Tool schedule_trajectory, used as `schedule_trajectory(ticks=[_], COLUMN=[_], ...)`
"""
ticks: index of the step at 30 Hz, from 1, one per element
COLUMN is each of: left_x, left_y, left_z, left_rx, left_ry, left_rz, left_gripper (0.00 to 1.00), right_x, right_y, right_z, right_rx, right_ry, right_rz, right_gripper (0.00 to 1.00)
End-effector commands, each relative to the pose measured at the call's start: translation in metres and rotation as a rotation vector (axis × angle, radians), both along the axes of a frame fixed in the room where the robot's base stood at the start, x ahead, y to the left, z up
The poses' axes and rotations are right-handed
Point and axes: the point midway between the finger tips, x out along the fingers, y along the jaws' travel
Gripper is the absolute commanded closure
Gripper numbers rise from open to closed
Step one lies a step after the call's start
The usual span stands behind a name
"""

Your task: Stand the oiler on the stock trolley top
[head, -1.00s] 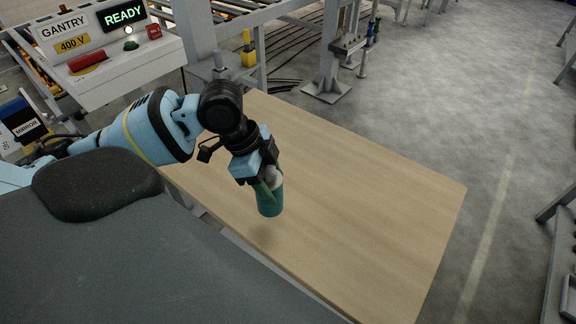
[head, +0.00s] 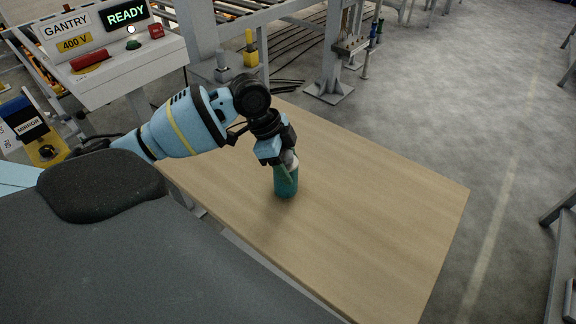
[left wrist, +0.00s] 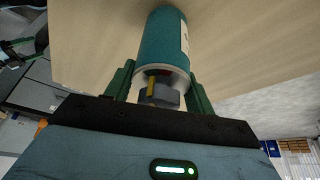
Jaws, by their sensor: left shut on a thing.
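The oiler is a teal-green bottle (head: 286,182) with a pale top. It is upright over the wooden top of the stock trolley (head: 380,225), near its left part. My left gripper (head: 288,160) is shut on the oiler's upper part from above. In the left wrist view the oiler (left wrist: 165,45) lies between the two green fingers (left wrist: 160,85), its grey and white neck end nearest the camera. Whether its base touches the wood I cannot tell. My right gripper is not in view.
The trolley top is otherwise bare, with free room right of and in front of the oiler. A gantry control panel (head: 110,45) stands at upper left. A grey gantry post with a foot plate (head: 328,88) stands behind the trolley.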

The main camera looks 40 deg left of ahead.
Motion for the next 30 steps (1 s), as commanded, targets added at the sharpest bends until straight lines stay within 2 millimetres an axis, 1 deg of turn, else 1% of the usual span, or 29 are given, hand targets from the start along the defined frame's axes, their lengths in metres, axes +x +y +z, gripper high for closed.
schedule_trajectory(ticks=[1,3,14,15,19,20,27,30], left_x=[0.0004,0.0006,0.0008,0.0004,0.0003,0.0003,0.0003,0.0004], left_y=[-0.0003,-0.0002,-0.0002,-0.0001,-0.0001,-0.0001,-0.0001,0.0], left_z=[-0.0058,-0.01,-0.0127,-0.0137,-0.0137,-0.0137,-0.0134,-0.0101], left_rx=[-0.002,-0.002,-0.002,-0.001,-0.001,-0.001,-0.001,0.0], left_ry=[-0.002,-0.003,-0.005,-0.003,-0.003,-0.003,-0.003,-0.004], left_rz=[0.0,0.0,0.001,0.001,0.0,0.0,0.0,-0.001], left_gripper=[0.87,0.87,0.87,0.43,0.26,0.24,0.24,0.24], right_x=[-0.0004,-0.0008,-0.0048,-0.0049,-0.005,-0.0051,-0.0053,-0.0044], right_y=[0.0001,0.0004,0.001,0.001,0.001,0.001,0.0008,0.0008], right_z=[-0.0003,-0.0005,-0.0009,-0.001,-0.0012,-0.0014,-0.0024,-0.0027], right_rx=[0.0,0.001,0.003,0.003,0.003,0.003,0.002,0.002], right_ry=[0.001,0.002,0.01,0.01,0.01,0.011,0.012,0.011], right_rz=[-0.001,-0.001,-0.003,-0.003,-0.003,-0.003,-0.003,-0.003], right_gripper=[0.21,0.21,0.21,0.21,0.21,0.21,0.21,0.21])
